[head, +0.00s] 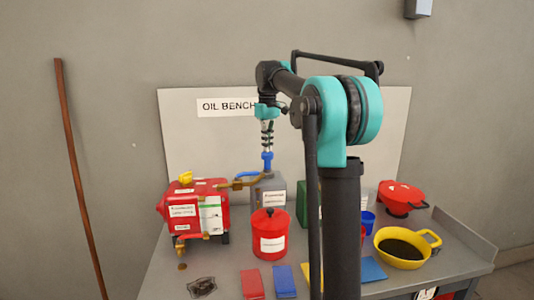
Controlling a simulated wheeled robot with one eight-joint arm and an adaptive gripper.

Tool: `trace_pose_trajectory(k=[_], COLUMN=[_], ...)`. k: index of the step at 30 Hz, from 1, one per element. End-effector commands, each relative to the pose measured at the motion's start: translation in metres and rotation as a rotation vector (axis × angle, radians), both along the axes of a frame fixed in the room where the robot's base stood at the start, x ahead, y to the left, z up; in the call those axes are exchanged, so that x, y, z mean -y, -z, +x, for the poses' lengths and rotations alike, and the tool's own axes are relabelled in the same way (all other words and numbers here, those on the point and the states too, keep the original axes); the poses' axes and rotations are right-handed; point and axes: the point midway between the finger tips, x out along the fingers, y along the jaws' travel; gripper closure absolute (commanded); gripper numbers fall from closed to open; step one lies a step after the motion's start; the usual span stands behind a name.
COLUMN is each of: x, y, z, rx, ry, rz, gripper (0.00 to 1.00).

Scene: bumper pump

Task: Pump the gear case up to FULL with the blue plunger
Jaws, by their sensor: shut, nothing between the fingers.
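The blue plunger (267,160) stands upright on top of a grey oil container (269,190). A brownish spout or hose (238,183) with a blue section runs from the pump top left to the red gear case (183,212). The gear case has a yellow cap (186,178) and a white and green panel (211,216), too small to read. My gripper (267,146) points down directly above the plunger, shut and empty. Its tips look very near or on the plunger top; I cannot tell whether they touch. The red can partly hides the grey container.
A red can (269,235) stands in front of the container. Red (252,284) and blue (284,281) cloths lie at the front. A yellow pan (402,248), a red lidded vessel (401,196) and a blue cup (367,222) are at right. My arm hides part of the bench.

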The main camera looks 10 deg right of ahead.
Motion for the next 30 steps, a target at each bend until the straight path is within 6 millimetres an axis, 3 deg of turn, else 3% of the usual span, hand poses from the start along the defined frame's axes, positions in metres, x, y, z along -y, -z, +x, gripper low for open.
trace_pose_trajectory(k=[23,30], x=[0.0,0.0], y=[0.035,0.034], z=[0.0,0.0], rx=[0.0,0.0], ry=[0.0,0.0], rz=[0.0,0.0], gripper=[1.0,1.0])
